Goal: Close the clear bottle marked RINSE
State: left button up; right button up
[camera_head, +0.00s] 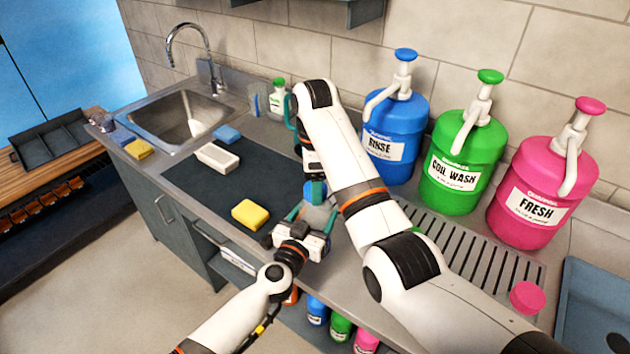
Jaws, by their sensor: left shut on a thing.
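A clear, greyish bottle (315,217) stands at the front edge of the dark counter mat, mostly hidden by my grippers. No label can be read on it. My left gripper (312,216) comes in from the front left, with its teal fingers shut around the bottle's sides. A blue-teal piece (315,191) shows at the bottle's top; I cannot tell whether it is a cap or a fingertip. My right arm arches over from the right, and its gripper (312,180) points down just above the bottle. Its fingers are largely hidden, so its opening is unclear.
Behind stand a blue RINSE jug (392,130), a green COIL WASH jug (462,160) and a pink FRESH jug (540,190). A pink round piece (527,298) lies right.

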jog(key=shift+c, duration=0.5)
